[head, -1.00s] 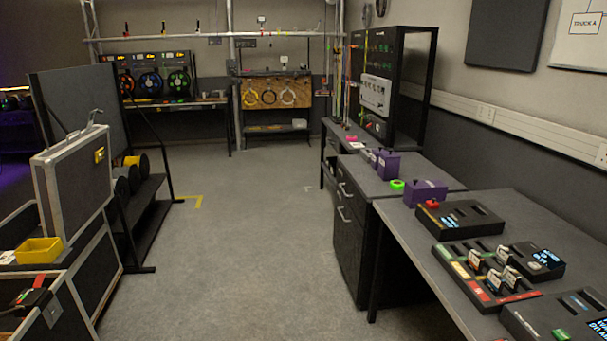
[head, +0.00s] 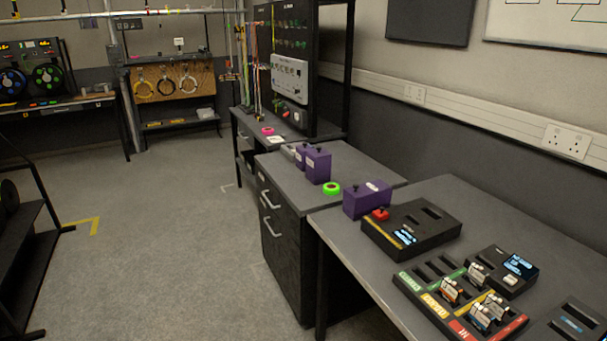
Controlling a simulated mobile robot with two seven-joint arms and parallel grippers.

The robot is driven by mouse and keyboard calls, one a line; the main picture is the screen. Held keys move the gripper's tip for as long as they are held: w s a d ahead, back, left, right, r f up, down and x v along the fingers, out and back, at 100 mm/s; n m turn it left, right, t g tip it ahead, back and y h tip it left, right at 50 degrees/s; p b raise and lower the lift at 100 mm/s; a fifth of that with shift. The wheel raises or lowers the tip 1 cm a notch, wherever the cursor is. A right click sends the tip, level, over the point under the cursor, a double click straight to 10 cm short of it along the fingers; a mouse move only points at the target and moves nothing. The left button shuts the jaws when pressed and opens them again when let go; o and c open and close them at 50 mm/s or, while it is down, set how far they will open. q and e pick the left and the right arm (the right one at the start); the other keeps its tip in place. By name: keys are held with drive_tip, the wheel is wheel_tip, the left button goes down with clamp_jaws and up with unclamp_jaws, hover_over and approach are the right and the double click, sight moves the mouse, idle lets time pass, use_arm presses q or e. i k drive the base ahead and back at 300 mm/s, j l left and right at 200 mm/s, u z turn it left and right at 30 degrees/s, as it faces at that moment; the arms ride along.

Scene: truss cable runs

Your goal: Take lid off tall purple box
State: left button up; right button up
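A tall purple box (head: 318,167) stands upright on the grey drawer cabinet at the middle right, with a dark knob on top; its lid appears to be on. A wider, lower purple box (head: 367,199) with a dark knob and a white label sits nearer, by the front table's far edge. Neither of my grippers is in view.
A black device with a red button (head: 412,229) and a tray of small modules (head: 460,300) are on the front table (head: 346,234). The floor (head: 180,230) to the left is clear.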

sight(317, 153)
drive_tip(key=i+j+z, duration=0.15)
drive_tip(key=i+z, duration=0.15)
drive_tip(key=z, duration=0.3)
drive_tip(key=i+j+z, duration=0.1)
drive_tip(key=z, duration=0.4)
drive_tip(key=i+j+z, duration=0.1)
drive_tip(key=j+z, duration=0.2)
drive_tip(key=j, duration=0.15)
drive_tip(key=j+z, duration=0.3)
drive_tip(key=j, duration=0.15)
drive_tip(key=i+j+z, duration=0.15)
drive_tip(key=j, duration=0.75)
drive_tip(key=j+z, duration=0.15)
drive_tip(key=j, duration=0.75)
